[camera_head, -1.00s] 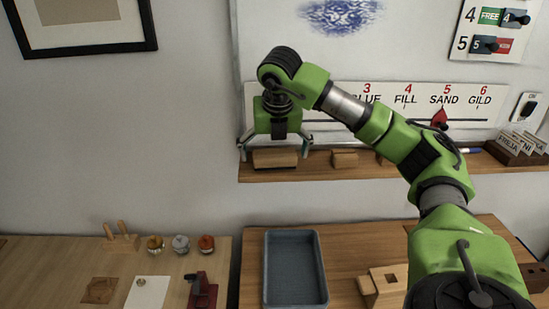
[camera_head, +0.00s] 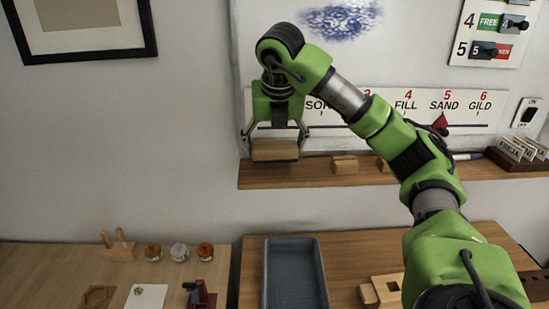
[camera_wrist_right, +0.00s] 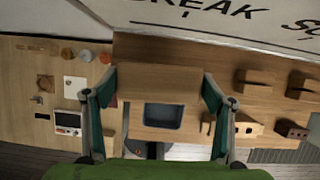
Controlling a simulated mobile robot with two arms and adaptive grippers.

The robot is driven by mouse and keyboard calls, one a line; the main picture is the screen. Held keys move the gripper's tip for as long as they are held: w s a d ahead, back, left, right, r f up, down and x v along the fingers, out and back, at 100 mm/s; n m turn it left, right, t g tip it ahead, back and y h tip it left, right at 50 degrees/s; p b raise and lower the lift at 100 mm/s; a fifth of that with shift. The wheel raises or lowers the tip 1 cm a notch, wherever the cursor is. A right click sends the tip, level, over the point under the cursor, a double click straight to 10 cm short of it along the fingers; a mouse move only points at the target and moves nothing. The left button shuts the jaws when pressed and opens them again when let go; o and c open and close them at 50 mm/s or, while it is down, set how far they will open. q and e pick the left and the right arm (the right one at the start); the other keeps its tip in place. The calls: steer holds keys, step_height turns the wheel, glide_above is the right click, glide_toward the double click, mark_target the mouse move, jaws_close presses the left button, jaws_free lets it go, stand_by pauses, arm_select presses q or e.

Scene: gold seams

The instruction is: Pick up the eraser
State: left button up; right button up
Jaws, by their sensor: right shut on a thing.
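The eraser, a wooden block (camera_head: 275,150), is between the fingers of my right gripper (camera_head: 276,147) near the left end of the wall shelf. The fingers are shut on its two ends and it looks level, seemingly just above the shelf. In the right wrist view the eraser (camera_wrist_right: 158,78) spans the gap between the two green fingers. My left gripper is in neither view.
The wooden shelf (camera_head: 310,175) also bears a small wooden block (camera_head: 344,164) and a card holder (camera_head: 520,160). The whiteboard and its label strip (camera_head: 470,115) are close behind. Below are a grey-blue tray (camera_head: 295,243) and small jars (camera_head: 179,252).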

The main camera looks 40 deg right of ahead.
mark_target(274, 147)
steer(key=p+v, duration=0.1)
steer(key=v, duration=0.2)
steer(key=p+v, duration=0.1)
steer(key=v, duration=0.1)
steer(key=shift+s+a+p, duration=0.35)
steer(key=shift+s+a, duration=0.05)
steer(key=shift+a, duration=0.05)
steer(key=s+a+r+p, duration=0.2)
steer(key=s+a+r, duration=0.1)
steer(key=s+a, duration=0.3)
steer(key=shift+s+r+p, duration=0.3)
steer(key=shift+s+p, duration=0.05)
steer(key=shift+s, duration=0.3)
steer(key=o, duration=0.6)
steer(key=c, duration=0.4)
